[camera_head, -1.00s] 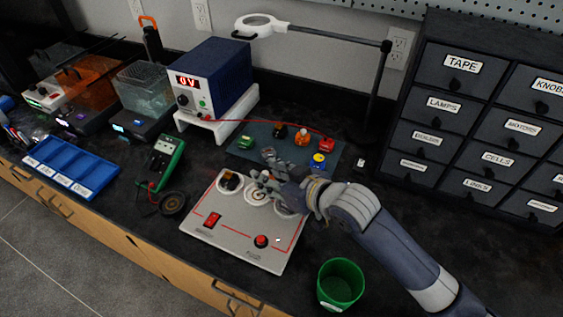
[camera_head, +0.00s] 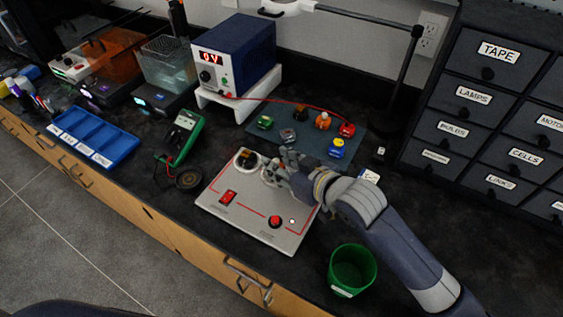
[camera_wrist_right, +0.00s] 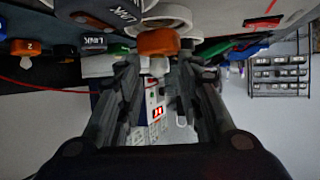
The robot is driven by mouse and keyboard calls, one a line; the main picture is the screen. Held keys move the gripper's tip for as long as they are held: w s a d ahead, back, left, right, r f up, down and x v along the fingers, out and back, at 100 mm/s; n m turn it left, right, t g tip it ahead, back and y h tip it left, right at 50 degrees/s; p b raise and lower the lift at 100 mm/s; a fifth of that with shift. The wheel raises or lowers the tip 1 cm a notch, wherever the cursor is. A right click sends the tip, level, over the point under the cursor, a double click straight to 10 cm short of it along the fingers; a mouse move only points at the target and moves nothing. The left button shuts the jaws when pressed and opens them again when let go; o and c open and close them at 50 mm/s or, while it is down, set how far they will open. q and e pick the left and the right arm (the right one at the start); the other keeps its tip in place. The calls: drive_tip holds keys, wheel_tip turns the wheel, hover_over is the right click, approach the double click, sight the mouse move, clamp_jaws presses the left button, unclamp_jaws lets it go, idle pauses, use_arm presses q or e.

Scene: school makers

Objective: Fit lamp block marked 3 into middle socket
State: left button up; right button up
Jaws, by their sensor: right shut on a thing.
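The white panel (camera_head: 242,208) lies on the bench with a row of round sockets. A dark block sits in its left socket (camera_head: 247,160). The white ring of the middle socket (camera_head: 268,174) shows partly beside my fingers; the right socket is hidden. My right gripper (camera_head: 279,167) is low over the middle of this row. In the wrist view it (camera_wrist_right: 158,66) is shut on an orange-brown lamp block (camera_wrist_right: 158,41) with a pale bulb. A white ring is close behind the block. I cannot read its mark or tell whether it is seated. My left gripper is not in view.
A mat (camera_head: 325,158) behind the panel holds several coloured blocks, including an orange one marked 2 (camera_wrist_right: 28,47). A green cup (camera_head: 352,268) stands in front right, near my right arm. A multimeter (camera_head: 184,138) lies left. Drawers (camera_head: 480,100) stand at right.

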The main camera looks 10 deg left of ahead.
drive_tip(key=shift+p, duration=0.5)
idle(0.7)
drive_tip(key=shift+p, duration=0.45)
drive_tip(key=shift+f, duration=0.1)
drive_tip(key=shift+r, duration=0.2)
drive_tip(key=shift+r+p, duration=0.55)
drive_tip(key=shift+p, duration=0.35)
drive_tip(key=shift+r, duration=0.1)
